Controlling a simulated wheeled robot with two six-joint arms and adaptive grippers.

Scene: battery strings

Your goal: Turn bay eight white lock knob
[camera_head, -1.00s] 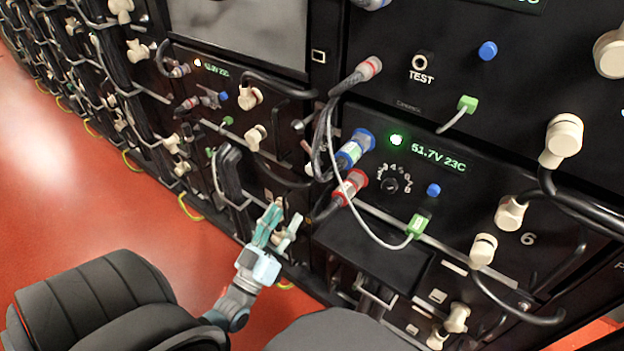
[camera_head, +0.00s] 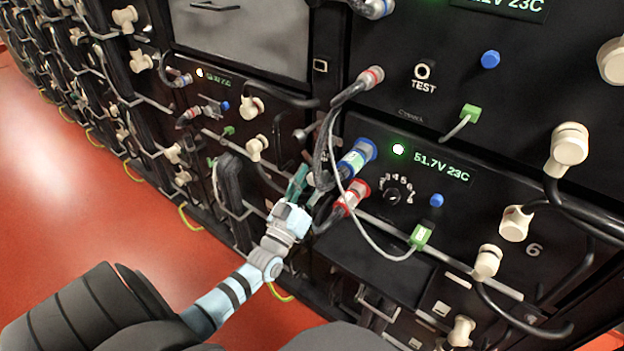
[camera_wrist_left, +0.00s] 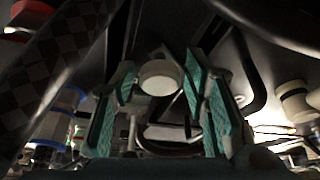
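My left gripper (camera_head: 304,184) is raised against the rack front, left of the blue and red cable plugs. In the left wrist view its teal-padded fingers (camera_wrist_left: 161,92) stand apart on either side of a round white knob (camera_wrist_left: 160,77). The knob lies between and ahead of the pads; a gap shows, and I cannot tell that either pad touches it. In the head view the gripper hides this knob. The bay number beside it is not readable. My right gripper is not in view.
A blue plug (camera_head: 357,157) and a red plug (camera_head: 350,194) with hanging cables sit close to the right of the gripper. A grey cable loops to a green connector (camera_head: 421,236). Bay 6 has white knobs (camera_head: 515,223) at right. Red floor (camera_head: 90,200) is clear at left.

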